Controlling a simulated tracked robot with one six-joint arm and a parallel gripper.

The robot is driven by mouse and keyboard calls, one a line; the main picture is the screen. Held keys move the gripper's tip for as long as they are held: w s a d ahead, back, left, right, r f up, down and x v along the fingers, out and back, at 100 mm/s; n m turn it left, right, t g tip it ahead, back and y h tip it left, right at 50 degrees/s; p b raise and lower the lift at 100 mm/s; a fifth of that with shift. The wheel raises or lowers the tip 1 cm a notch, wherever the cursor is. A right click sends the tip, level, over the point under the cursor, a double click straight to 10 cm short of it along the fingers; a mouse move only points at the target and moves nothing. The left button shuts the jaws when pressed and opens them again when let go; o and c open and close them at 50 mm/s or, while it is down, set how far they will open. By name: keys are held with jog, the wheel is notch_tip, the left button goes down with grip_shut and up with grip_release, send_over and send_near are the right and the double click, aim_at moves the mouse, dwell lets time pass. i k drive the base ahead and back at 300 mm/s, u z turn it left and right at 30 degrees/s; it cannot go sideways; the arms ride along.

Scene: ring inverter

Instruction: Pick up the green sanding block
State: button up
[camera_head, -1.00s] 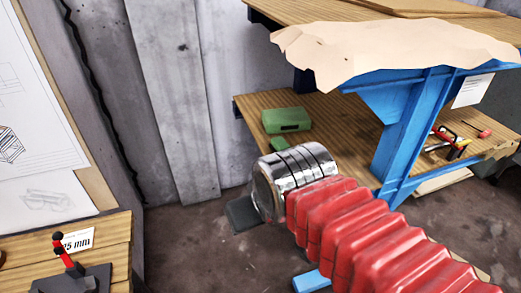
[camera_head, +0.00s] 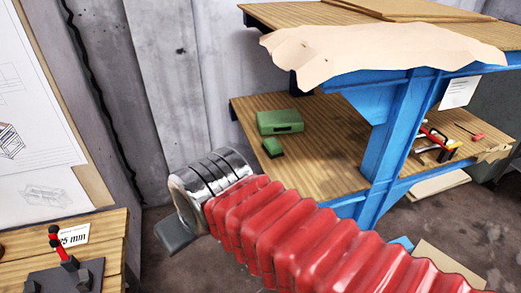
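The small green sanding block (camera_head: 273,147) lies on the lower wooden shelf of the blue workbench, near its left front edge. It sits just in front of a larger green case (camera_head: 280,122). My arm, with red bellows and a silver ribbed wrist, reaches in from the lower right. My gripper (camera_head: 177,236) shows only as a dark grey piece past the wrist. It is left of and lower than the block in the picture, apart from it. The wrist hides most of it, so its opening cannot be seen.
The workbench's lower shelf (camera_head: 325,150) is clear right of the block. A blue leg (camera_head: 395,135) and the upper top with a brown sheet (camera_head: 375,50) bound that space. Red-handled tools (camera_head: 438,142) lie farther right. A wooden table (camera_head: 105,247) stands at lower left.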

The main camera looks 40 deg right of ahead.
aim_at(271, 145)
jog(key=z, duration=0.05)
jog(key=i, duration=1)
jog(key=u, duration=0.1)
